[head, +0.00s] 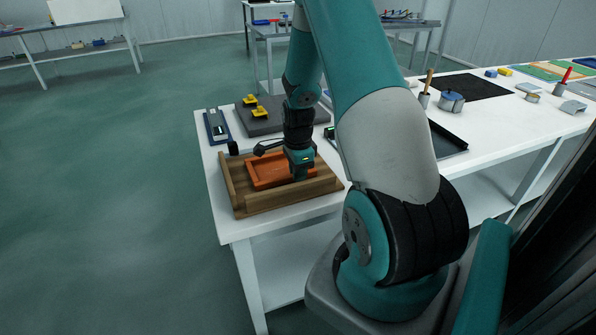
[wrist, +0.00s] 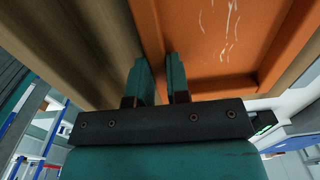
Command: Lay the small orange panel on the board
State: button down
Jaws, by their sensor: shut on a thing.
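The small orange panel (head: 264,171) is a shallow piece with a raised rim, and it shows within the outline of the wooden board (head: 236,193) on the near left of the white table. My gripper (head: 299,176) is at the panel's right side and points down. In the wrist view my gripper's two teal fingers (wrist: 158,80) are shut on the rim of the orange panel (wrist: 215,35), with the brown wood of the board (wrist: 70,45) beside it. I cannot tell whether the panel rests flat on the board or is held just above it.
A dark grey plate with yellow handles (head: 262,114) lies behind the board. A blue-edged item (head: 217,127) is at the table's left edge. A black tray (head: 447,139) lies to the right, past my arm. Pots and tools stand farther right.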

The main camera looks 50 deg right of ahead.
jog(key=c, duration=1.1)
grip_release()
notch_tip(320, 180, up, 12)
jog(key=w+a+r+n, duration=0.2)
jog(key=a+r+n, duration=0.25)
jog(key=a, duration=0.35)
jog(key=s+a+r+n+t+y, duration=0.15)
jog(key=a+r+n, duration=0.25)
jog(key=a+n, duration=0.9)
jog(key=s+a+r+n+g+y, duration=0.1)
jog(key=s+a+r+n, duration=0.3)
jog(key=s+a+n, duration=1)
jog(key=s+a+y, duration=0.1)
jog(key=a, duration=0.2)
jog(key=shift+s+a+y, duration=0.2)
jog(key=shift+s+y, duration=0.15)
